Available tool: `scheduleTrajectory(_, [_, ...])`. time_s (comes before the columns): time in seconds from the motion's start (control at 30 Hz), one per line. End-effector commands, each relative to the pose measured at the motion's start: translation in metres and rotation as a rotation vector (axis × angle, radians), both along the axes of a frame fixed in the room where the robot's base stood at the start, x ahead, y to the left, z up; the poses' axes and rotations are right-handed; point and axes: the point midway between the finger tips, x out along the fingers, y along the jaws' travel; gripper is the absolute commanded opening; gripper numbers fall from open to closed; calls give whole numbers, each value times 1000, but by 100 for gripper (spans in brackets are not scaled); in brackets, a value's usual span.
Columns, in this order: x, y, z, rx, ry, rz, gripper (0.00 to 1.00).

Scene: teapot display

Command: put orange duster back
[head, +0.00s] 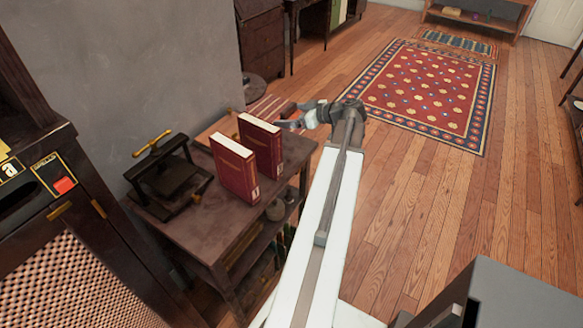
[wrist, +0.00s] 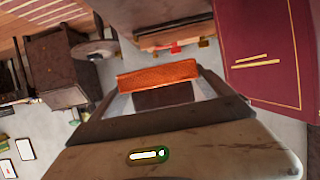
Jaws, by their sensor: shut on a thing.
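The orange duster (wrist: 158,75) shows in the wrist view as a bright orange block spanning my gripper's jaws. My gripper (wrist: 160,92) is shut on it. In the head view my gripper (head: 288,123) is at the far right side of the dark wooden side table (head: 188,232), close beside the farther of two upright red books (head: 262,147).
The nearer red book (head: 235,170) and a black press with a yellow handle (head: 168,178) stand on the table. Small items sit on its lower shelf. A patterned red rug (head: 425,92) lies beyond, with open wooden floor to the right.

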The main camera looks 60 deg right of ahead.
Motion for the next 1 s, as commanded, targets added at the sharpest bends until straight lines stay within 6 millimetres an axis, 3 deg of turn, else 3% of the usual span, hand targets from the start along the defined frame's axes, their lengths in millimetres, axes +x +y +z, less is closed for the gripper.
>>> scheduleTrajectory(0.03, [-6,1,-16,0,0,-11,58])
scheduleTrajectory(0.33, [-13,-2,-23,0,0,-24,58])
scheduleTrajectory(0.6, [-12,-1,-77,0,0,-23,58])
scheduleTrajectory(0.83, [-12,-1,-82,0,0,-22,58])
scheduleTrajectory(1.0, [-12,-1,-110,0,0,-22,58])
